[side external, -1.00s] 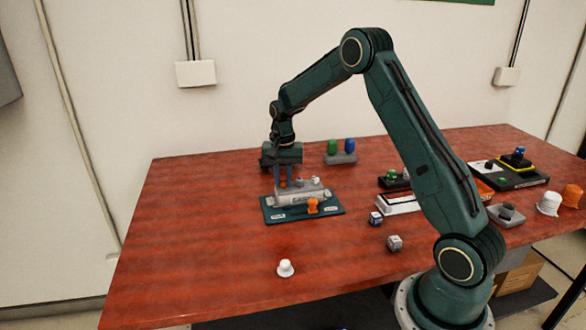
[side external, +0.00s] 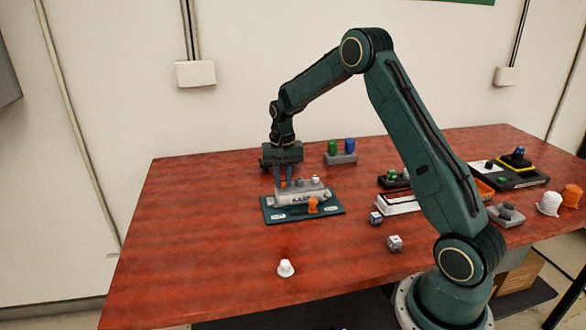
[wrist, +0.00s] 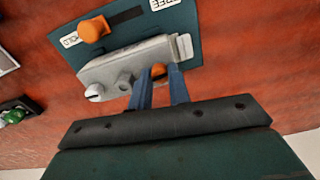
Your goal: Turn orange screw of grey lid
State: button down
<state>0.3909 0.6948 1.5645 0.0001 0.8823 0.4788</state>
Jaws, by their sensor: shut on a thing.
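The grey lid (side external: 292,198) is a block on a dark teal base plate (side external: 274,217); it also shows in the wrist view (wrist: 118,62). The orange screw (wrist: 158,70) is at one end of the lid, partly hidden by my fingers; a bit of it shows in the side view (side external: 284,185). My gripper (wrist: 160,77) points down with its blue fingers on either side of the screw, shut on it. In the side view, my gripper (side external: 284,180) is over the lid's left part. A grey hex-like screw (wrist: 126,81) and a white slotted screw (wrist: 94,92) are also on the lid.
An orange knob (side external: 312,206) stands on the plate in front of the lid, beside a dark slot. A grey block with green and blue pegs (side external: 341,158) is behind. Dice (side external: 376,218) and a white knob (side external: 285,268) lie nearer. The table's left is clear.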

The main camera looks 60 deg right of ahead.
jog(key=n, duration=1.2)
jog(key=shift+n, duration=1.9)
jog(key=c, duration=1.3)
grip_release()
